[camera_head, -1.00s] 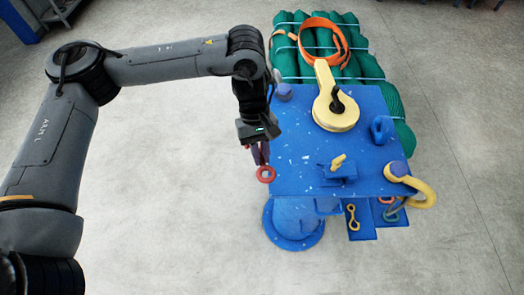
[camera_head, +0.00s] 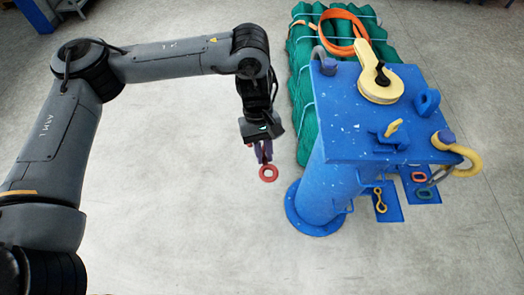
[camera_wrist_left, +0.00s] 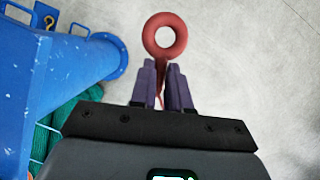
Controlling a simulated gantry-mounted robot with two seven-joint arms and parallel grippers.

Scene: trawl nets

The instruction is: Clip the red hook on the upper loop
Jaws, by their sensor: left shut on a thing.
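My left gripper (camera_head: 262,157) is shut on the red hook (camera_head: 268,173), with its round eye sticking out below the fingertips. In the left wrist view the red eye (camera_wrist_left: 165,36) stands beyond the purple fingers (camera_wrist_left: 162,88); the rest of the hook is mostly hidden between them. The gripper hangs over bare floor, left of the blue stand and apart from it. I cannot tell which is the upper loop. My right gripper is out of view.
The blue stand (camera_head: 350,125) bears a yellow block (camera_head: 381,85) and a large yellow hook (camera_head: 466,160). Coloured links and a small yellow hook (camera_head: 380,200) lie on low blue plates. A green net bundle (camera_head: 305,90) lies behind. Floor left of the stand is clear.

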